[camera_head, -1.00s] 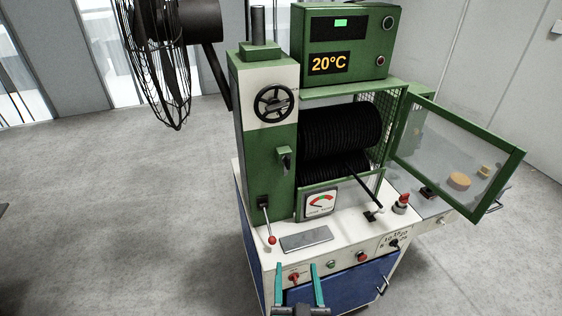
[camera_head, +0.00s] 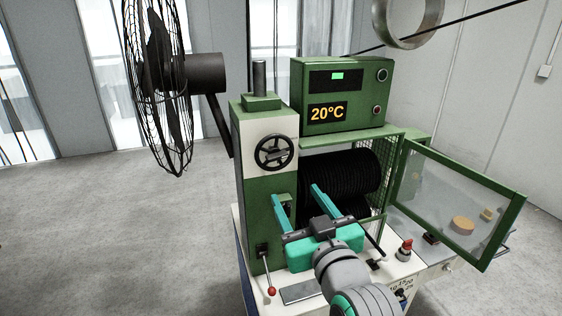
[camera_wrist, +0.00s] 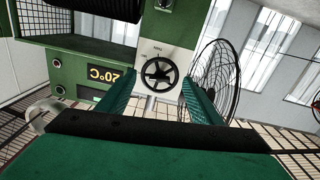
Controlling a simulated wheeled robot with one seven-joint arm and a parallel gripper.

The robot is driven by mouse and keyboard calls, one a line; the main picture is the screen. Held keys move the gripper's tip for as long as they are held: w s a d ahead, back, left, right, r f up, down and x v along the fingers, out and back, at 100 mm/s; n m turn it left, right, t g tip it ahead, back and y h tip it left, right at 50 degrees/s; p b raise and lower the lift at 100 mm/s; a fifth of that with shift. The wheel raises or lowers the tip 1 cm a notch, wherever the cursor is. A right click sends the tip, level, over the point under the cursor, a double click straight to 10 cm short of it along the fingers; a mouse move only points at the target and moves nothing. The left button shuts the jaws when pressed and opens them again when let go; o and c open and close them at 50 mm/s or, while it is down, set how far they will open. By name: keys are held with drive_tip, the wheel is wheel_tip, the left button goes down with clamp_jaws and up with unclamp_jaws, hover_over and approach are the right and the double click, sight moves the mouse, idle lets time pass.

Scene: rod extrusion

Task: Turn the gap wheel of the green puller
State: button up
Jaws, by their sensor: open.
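The gap wheel (camera_head: 275,152) is a black spoked handwheel on the white front panel of the green puller (camera_head: 258,222). In the wrist view the gap wheel (camera_wrist: 159,72) shows upside down, ahead of and between my two teal fingers. My gripper (camera_head: 297,192) is open and empty, with its fingers raised below and to the right of the wheel in the head view. In the wrist view my gripper (camera_wrist: 157,88) has its fingers spread on either side of the wheel, apparently short of it. Whether either finger touches anything is unclear.
A caged fan (camera_head: 160,85) stands at the left. A control box (camera_head: 345,92) reads 20°C above black ribbed rollers (camera_head: 345,176). A red-knobbed lever (camera_head: 270,290) is below the wheel. A clear door (camera_head: 455,200) hangs open at the right. Floor at left is free.

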sight(278, 157)
wheel_tip(278, 157, up, 4)
drive_tip(key=n, duration=0.1)
drive_tip(key=shift+y, duration=0.3)
drive_tip(key=x, duration=0.9)
drive_tip(key=shift+a, duration=0.2)
drive_tip(key=shift+w+a, duration=0.2)
drive_tip(key=shift+w, duration=0.05)
drive_tip(key=c, duration=1.1)
